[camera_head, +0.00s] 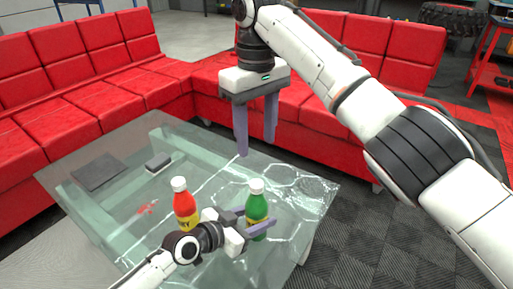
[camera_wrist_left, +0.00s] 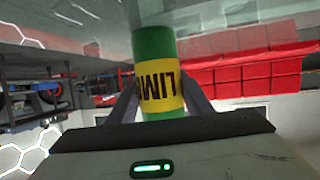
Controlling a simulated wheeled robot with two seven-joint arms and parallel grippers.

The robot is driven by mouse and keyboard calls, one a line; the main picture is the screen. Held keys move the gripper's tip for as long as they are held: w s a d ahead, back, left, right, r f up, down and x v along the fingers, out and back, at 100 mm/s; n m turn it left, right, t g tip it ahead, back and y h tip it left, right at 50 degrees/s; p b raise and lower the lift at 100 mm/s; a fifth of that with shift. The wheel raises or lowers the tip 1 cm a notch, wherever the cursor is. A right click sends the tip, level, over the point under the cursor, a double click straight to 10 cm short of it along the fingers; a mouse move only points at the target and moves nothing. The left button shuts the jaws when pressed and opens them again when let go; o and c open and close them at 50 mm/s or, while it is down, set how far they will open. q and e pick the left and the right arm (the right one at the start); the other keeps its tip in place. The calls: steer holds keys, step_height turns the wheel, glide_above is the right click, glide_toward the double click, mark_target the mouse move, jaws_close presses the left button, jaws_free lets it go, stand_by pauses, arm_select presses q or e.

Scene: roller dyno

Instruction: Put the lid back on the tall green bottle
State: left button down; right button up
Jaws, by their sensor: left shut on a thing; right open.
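The green bottle (camera_head: 257,205) stands upright on the glass table, with a white lid (camera_head: 256,186) on its top. I cannot tell how firmly the lid sits. My left gripper (camera_head: 256,223) is shut around the bottle's lower part. In the left wrist view the bottle (camera_wrist_left: 154,47) appears upside down, its yellow label between the fingers (camera_wrist_left: 160,100); its lid is out of that view. My right gripper (camera_head: 257,147) is open and empty, pointing down, above the bottle's top in the picture and apart from it.
A red bottle (camera_head: 185,205) with a white top stands left of the green one, close to my left wrist. The glass table (camera_head: 110,215) also bears a dark flat pad (camera_head: 99,172) and a small dark block (camera_head: 158,162). Red sofas (camera_head: 80,90) border its far side.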

arm_select(q)
steer(key=c, duration=0.8)
jaws_free()
steer(key=shift+c, duration=0.2)
steer(key=shift+s+a+r, duration=0.2)
steer(key=shift+s+a, duration=0.1)
steer(key=shift+a, duration=0.1)
steer(key=p+v, duration=0.3)
steer(key=v, duration=0.6)
steer(key=shift+s, duration=0.2)
